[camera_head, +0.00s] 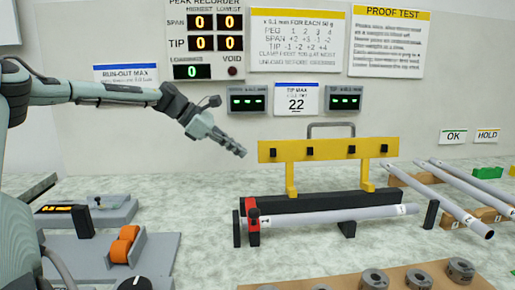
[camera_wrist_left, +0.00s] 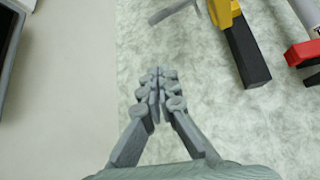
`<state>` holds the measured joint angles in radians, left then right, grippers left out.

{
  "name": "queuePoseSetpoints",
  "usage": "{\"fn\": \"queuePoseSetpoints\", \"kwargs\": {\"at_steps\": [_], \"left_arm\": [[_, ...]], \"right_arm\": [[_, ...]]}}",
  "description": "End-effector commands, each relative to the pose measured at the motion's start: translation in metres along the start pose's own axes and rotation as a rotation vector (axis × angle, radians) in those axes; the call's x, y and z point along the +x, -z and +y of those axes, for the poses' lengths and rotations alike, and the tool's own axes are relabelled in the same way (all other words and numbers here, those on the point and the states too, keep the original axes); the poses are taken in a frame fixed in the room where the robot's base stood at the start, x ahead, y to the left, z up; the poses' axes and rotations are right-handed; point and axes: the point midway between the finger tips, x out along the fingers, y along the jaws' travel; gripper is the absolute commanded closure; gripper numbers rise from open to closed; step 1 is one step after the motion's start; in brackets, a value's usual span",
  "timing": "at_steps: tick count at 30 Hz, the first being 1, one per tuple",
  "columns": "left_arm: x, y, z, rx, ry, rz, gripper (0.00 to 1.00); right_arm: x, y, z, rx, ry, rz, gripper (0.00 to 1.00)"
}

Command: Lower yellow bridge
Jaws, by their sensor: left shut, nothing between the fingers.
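The yellow bridge (camera_head: 325,149) stands upright behind the black bar (camera_head: 320,201) of the test fixture, its two legs reaching down beside that bar. It carries several small black blocks and has a grey handle (camera_head: 331,126) on top. A grey rod (camera_head: 335,217) lies along the front of the fixture, passing the red clamp (camera_head: 253,213). My left gripper (camera_head: 241,152) is shut and empty, in the air left of the bridge. In the left wrist view its fingers (camera_wrist_left: 157,78) meet, and one end of the yellow bridge (camera_wrist_left: 222,12) shows at the top. My right gripper is not in view.
More grey rods (camera_head: 443,190) lie on a rack at the right. A wooden board with several round weights (camera_head: 461,269) is at the front right. Readouts and signs hang on the wall.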

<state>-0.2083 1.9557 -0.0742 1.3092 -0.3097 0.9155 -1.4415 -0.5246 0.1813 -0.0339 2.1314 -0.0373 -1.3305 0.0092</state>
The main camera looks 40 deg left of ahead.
Motion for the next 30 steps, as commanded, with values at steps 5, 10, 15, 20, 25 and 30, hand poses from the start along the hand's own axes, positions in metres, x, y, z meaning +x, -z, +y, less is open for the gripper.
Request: {"fn": "queuePoseSetpoints", "kwargs": {"at_steps": [5, 10, 15, 20, 25, 30], "left_arm": [[0.03, 0.002, -0.001, -0.002, 0.003, 0.005, 1.0], [0.054, 0.002, 0.0, -0.002, 0.001, 0.003, 1.0], [0.046, -0.023, 0.001, 0.003, -0.002, 0.0, 1.0], [0.042, -0.035, 0.0, 0.0, -0.001, -0.001, 1.0], [0.041, -0.038, 0.0, -0.001, -0.001, -0.001, 1.0], [0.041, -0.038, 0.0, -0.001, -0.001, -0.002, 1.0]], "right_arm": [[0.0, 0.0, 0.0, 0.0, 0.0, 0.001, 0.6], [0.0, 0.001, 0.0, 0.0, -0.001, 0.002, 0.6], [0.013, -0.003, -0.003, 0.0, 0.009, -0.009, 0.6], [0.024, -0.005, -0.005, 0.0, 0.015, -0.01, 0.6], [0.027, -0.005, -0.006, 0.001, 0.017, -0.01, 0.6], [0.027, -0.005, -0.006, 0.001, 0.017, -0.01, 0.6]]}}
